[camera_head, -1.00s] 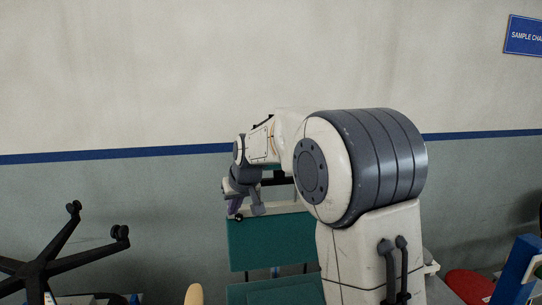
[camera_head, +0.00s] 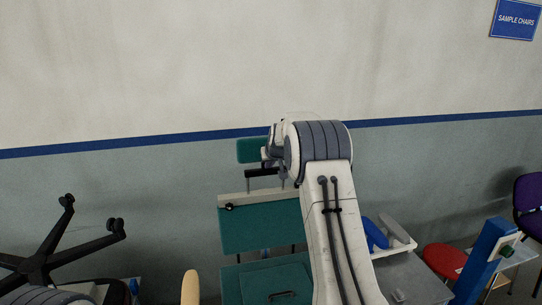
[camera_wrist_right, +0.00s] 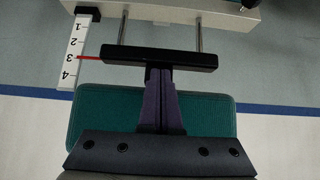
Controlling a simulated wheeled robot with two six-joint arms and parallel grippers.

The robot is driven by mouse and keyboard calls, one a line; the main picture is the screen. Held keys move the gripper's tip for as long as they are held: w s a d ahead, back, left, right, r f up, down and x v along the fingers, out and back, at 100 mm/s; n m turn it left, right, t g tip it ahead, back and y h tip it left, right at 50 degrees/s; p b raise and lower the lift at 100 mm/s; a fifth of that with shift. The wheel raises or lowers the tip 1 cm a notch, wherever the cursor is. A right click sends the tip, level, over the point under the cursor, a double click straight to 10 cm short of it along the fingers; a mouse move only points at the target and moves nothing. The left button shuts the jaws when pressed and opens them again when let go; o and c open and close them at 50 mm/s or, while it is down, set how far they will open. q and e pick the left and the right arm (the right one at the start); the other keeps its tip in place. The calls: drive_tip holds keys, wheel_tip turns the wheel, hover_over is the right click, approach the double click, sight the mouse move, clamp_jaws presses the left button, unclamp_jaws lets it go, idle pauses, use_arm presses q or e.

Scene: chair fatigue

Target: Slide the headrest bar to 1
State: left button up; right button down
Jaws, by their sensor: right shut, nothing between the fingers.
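The headrest bar (camera_wrist_right: 128,54) is a black crossbar on two metal rods in the right wrist view. Its red pointer (camera_wrist_right: 90,58) lies at 3 on the white scale (camera_wrist_right: 74,52), which is marked 1 to 4. The teal headrest pad (camera_wrist_right: 100,110) is behind my fingers. My right gripper (camera_wrist_right: 160,72) is shut and empty, with its purple fingertips at the middle of the bar's near edge; contact is hard to tell. In the head view the bar (camera_head: 262,172) and pad (camera_head: 250,150) show beside my arm, which mostly hides the gripper. My left gripper is out of view.
The teal chair back (camera_head: 260,228) is below the headrest, with a pale top rail (camera_head: 258,197). A red stool (camera_head: 443,260) and a blue object (camera_head: 488,252) are at the right. The wall is behind.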

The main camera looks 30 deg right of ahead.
drive_tip(key=shift+w+f, duration=0.3)
drive_tip(key=shift+f, duration=0.05)
wheel_tip(320, 180, down, 7)
drive_tip(key=b, duration=0.6)
drive_tip(key=shift+s, duration=0.1)
